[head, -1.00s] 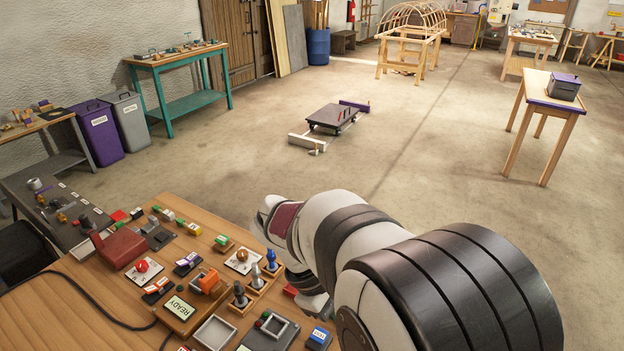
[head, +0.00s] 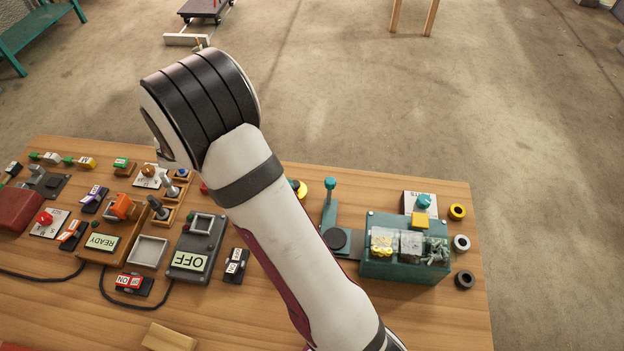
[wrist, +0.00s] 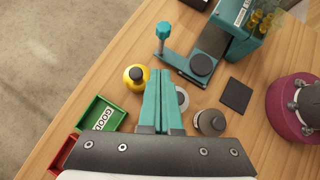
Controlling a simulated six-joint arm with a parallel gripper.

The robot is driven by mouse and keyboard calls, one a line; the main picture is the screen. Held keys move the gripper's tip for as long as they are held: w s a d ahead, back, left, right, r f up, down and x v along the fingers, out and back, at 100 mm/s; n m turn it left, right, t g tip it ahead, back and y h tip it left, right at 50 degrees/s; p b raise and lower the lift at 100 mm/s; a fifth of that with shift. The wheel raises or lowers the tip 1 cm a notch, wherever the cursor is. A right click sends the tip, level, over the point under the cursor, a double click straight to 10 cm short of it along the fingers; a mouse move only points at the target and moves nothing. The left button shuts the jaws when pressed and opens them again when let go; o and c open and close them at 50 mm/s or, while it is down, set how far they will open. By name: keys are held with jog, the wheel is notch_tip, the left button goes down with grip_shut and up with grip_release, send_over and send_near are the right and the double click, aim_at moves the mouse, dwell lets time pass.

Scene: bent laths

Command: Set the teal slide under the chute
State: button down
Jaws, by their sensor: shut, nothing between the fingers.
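The teal slide is a flat teal bar with a dark round pad (head: 336,238) and an upright teal knob (head: 330,184). It also shows at the top of the wrist view, with its knob (wrist: 163,32) and pad (wrist: 201,65). Its right end meets the teal box (head: 405,268), which has yellow, clear and grey parts in compartments on top. I cannot make out a separate chute. My gripper (wrist: 161,74) has its teal fingers together and empty, nearer the wrist camera than the slide, with its tips below the slide in the picture. In the head view my arm hides it.
A yellow round piece with a black knob (wrist: 136,76) stands left of my fingers. A green tray marked GOOD (wrist: 98,115) and a red tray lie further left. A grey cylinder (wrist: 210,122) and a black square pad (wrist: 236,95) lie to the right.

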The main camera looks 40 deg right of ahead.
jog(key=s+d+f, duration=0.2)
jog(key=d, duration=0.4)
jog(key=shift+d+f, duration=0.15)
jog(key=shift+f, duration=0.25)
jog(key=s+d, duration=0.8)
jog(key=shift+s+d, duration=0.3)
jog(key=shift+s, duration=0.05)
notch_tip(320, 180, up, 7)
send_over(327, 187)
jog(key=s+a, duration=0.3)
jog(key=a, duration=0.2)
jog(key=shift+s+d+r, duration=0.1)
jog(key=shift+s+r, duration=0.05)
jog(key=shift+r, duration=0.05)
